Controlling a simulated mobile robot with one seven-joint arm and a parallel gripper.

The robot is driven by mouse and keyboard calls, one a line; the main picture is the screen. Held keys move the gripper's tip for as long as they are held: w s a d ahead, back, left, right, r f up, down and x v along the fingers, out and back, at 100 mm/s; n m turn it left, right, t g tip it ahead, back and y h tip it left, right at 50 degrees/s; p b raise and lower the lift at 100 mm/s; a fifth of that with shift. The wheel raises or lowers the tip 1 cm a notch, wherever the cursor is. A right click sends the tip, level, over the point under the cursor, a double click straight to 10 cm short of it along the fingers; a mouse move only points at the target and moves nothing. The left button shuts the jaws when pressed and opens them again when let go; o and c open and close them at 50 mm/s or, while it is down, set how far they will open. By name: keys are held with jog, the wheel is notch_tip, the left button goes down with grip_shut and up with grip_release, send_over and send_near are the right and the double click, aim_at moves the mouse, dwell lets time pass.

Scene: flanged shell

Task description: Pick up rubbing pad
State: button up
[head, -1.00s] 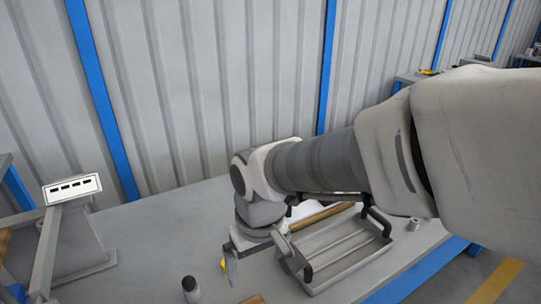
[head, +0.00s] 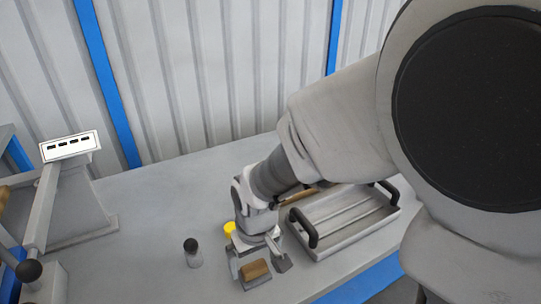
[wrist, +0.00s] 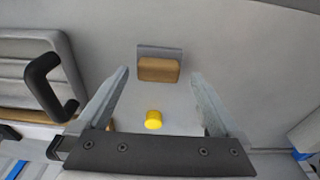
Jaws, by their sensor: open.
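The rubbing pad, a small block with a brown part and a grey part (head: 255,271), lies on the grey workbench (head: 160,215). In the wrist view the pad (wrist: 158,70) shows ahead, between the lines of the two fingers. My gripper (head: 259,260) is open and empty, pointing down at the bench near the pad. In the wrist view its fingertips (wrist: 159,76) stand to either side of the pad, with visible gaps. I cannot tell the exact height of the fingertips above the bench.
A yellow round object (head: 229,229) stands close behind my gripper; it also shows in the wrist view (wrist: 153,119). A dark-capped bottle (head: 193,254) stands to the left. A grey tray with black handles (head: 345,222) lies to the right. A metal frame (head: 75,210) stands at far left.

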aim_at(253, 266)
jog(key=f, duration=0.2)
jog(key=w+f+b, duration=0.1)
jog(key=f, duration=0.1)
jog(key=shift+a, duration=0.2)
jog(key=c, duration=1.1)
jog(key=shift+c, duration=0.2)
jog(key=shift+r, duration=0.55)
notch_tip(253, 266, up, 4)
jog(key=shift+s+f+p, duration=0.1)
jog(key=shift+p, duration=0.85)
jog(key=s+d+r+p, duration=0.1)
jog(key=s+d+r, duration=0.1)
jog(key=s, duration=0.3)
jog(key=s+d+r+p, duration=0.2)
jog(key=s+r, duration=0.2)
jog(key=s, duration=0.1)
jog(key=shift+s+d, duration=0.3)
jog(key=shift+r, duration=0.1)
